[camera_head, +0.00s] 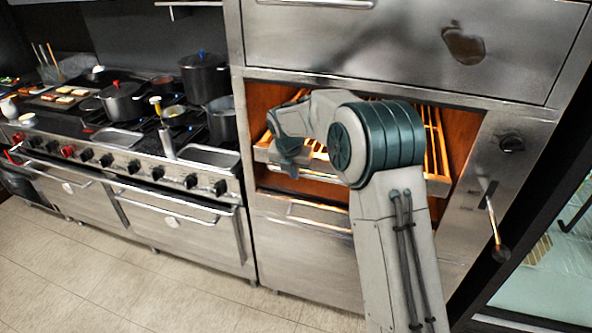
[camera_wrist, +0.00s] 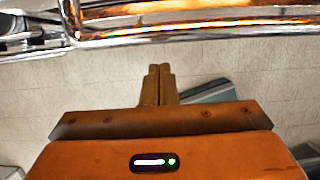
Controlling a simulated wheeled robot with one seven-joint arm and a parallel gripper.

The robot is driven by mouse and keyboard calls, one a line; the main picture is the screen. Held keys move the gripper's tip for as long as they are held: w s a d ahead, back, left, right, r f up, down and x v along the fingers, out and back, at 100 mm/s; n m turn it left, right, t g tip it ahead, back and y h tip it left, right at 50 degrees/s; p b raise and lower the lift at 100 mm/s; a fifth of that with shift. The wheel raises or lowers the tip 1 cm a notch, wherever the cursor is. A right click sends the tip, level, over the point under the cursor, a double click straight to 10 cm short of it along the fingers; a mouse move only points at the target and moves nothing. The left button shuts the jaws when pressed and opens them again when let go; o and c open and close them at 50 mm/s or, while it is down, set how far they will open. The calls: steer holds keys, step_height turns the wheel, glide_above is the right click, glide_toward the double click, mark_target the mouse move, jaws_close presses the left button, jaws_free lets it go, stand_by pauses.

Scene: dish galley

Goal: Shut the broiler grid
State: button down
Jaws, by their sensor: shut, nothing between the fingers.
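The broiler grid (camera_head: 436,148) is a rack of bars glowing orange in the broiler's brown-walled opening. Its metal front edge (camera_head: 262,155) appears to stand out toward me, but my arm covers the middle of it. In the wrist view, a shiny metal rail (camera_wrist: 200,36) with orange reflections crosses the top, ahead of my fingertips. My gripper (camera_wrist: 159,70) has its two fingers together with nothing between them, below the rail in that picture and apart from it. In the head view, my arm reaches in front of the grid and the fingers cannot be made out.
A lever with a dark knob (camera_head: 501,253) and a round dial (camera_head: 511,143) are on the broiler's right side. A range (camera_head: 170,170) with pots (camera_head: 124,103) stands to the left. The tiled floor (camera_head: 120,270) in front of the range is clear.

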steer(key=s+b+v, duration=0.2)
steer(key=v, duration=0.9)
steer(key=s+d+r+m, duration=0.3)
steer(key=s+d+m, duration=0.3)
steer(key=s+m, duration=0.15)
steer(key=s+d+f+m, duration=0.1)
steer(key=s+d+m, duration=0.2)
steer(key=s+m, duration=0.5)
steer(key=s+d+f+m, duration=0.2)
steer(key=s+d+m, duration=0.2)
steer(key=s+m, duration=0.4)
steer(key=s+d+f+m+y, duration=0.1)
steer(key=s+d+f+m, duration=0.1)
steer(key=s+m, duration=0.7)
steer(key=shift+s+d+f, duration=0.2)
steer(key=shift+s+d, duration=0.15)
steer(key=shift+d, duration=0.55)
